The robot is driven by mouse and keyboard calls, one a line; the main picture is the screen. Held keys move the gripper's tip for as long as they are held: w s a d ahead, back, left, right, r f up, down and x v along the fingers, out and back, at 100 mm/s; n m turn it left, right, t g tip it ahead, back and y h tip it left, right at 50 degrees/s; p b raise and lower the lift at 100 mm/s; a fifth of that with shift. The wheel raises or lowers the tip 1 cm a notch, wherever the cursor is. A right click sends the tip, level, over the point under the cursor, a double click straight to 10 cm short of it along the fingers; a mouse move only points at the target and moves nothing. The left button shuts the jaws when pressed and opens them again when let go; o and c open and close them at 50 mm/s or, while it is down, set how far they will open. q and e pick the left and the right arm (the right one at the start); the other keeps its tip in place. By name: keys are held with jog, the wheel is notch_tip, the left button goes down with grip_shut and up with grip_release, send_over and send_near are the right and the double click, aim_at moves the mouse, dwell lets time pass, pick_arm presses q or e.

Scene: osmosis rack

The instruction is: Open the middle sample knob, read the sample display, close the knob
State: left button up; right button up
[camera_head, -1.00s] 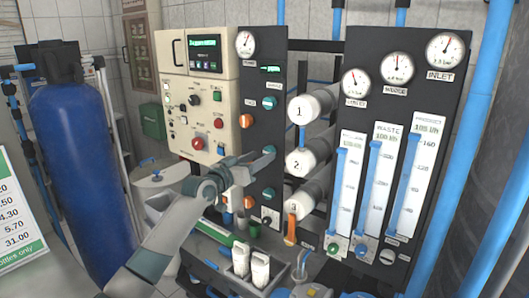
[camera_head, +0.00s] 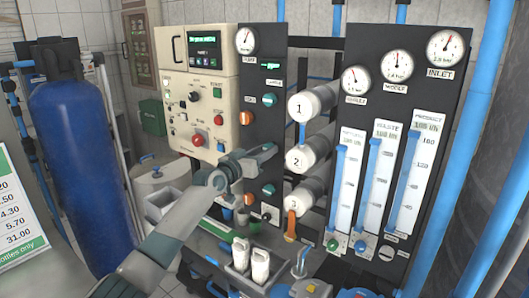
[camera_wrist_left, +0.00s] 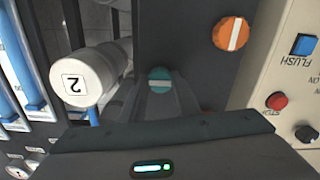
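The black sample panel (camera_head: 262,40) carries a column of teal knobs, with an upper one (camera_head: 269,100) and a lower one (camera_head: 268,190) in view. The middle teal knob (camera_wrist_left: 160,75) is hidden behind my left gripper (camera_head: 268,151) in the head view. In the left wrist view the knob sits between the tips of my left gripper (camera_wrist_left: 163,88); I cannot tell whether they press on it. A small display (camera_head: 270,67) with green characters is high on the panel, too small to read. My right gripper is not in view.
Orange knobs (camera_head: 246,118) sit left of the teal ones. White vessels marked 1 (camera_head: 301,107) and 2 (camera_head: 300,159) stand close to the right. A beige control box (camera_head: 171,85) is left of the panel. Two white bottles (camera_head: 260,266) stand in a holder below.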

pick_arm(q)
jog(key=shift+n, duration=0.4)
jog(key=shift+n+p, duration=3.05)
jog(key=shift+n, duration=5.55)
jog(key=o, duration=1)
jog(key=shift+o, duration=0.2)
jog(key=shift+s, duration=0.1)
jog(key=b+v, duration=0.4)
jog(key=v, duration=1.3)
jog(key=shift+a, duration=0.15)
